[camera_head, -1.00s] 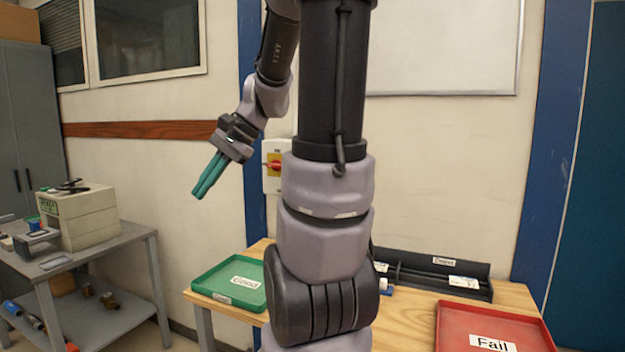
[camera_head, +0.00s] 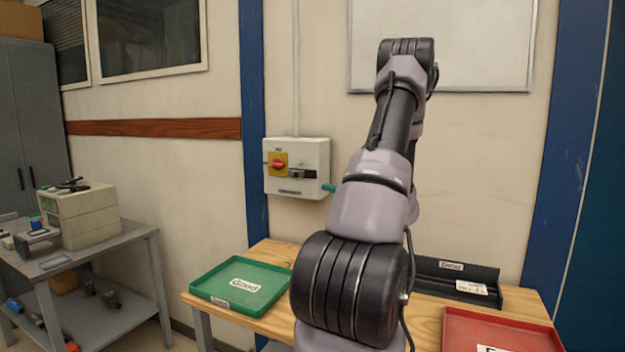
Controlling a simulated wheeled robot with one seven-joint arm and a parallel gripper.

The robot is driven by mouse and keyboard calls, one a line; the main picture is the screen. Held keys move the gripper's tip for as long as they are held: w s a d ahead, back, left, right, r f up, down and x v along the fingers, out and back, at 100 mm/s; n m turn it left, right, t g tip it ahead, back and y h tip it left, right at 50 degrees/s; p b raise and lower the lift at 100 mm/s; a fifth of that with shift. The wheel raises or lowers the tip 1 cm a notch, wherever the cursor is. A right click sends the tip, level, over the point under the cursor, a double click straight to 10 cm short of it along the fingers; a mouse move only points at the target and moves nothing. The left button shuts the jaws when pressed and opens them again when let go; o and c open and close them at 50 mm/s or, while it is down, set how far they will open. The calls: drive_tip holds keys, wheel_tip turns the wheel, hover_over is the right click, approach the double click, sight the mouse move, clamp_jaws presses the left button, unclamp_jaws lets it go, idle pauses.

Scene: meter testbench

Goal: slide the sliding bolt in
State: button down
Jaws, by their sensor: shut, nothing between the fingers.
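A light grey switch box (camera_head: 315,152) is fixed to the wall left of my arm. A small dark part that looks like the sliding bolt (camera_head: 300,174) is on its front, right of a red rotary handle (camera_head: 277,164) on a yellow plate. The bolt's exact position is too small to tell. My gripper (camera_head: 329,187) is mostly hidden behind my arm. Only a teal fingertip shows, at the lower right edge of the box and to the right of the bolt. It is shut and empty. I cannot tell whether it touches the box.
A wooden table below holds a green tray (camera_head: 204,288), a red tray (camera_head: 455,342) and a black bin (camera_head: 425,272). A grey bench (camera_head: 110,248) with equipment stands at the left.

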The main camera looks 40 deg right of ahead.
sight(295, 176)
drive_tip(key=d, duration=0.1)
drive_tip(key=d+m, duration=0.1)
drive_tip(key=f+h, duration=0.1)
drive_tip(key=shift+s+d+t, duration=0.4)
drive_tip(key=x, duration=1.4)
drive_tip(key=shift+w, duration=0.1)
drive_tip(key=w+a, duration=0.2)
drive_tip(key=w, duration=0.1)
drive_tip(key=shift+w, duration=0.2)
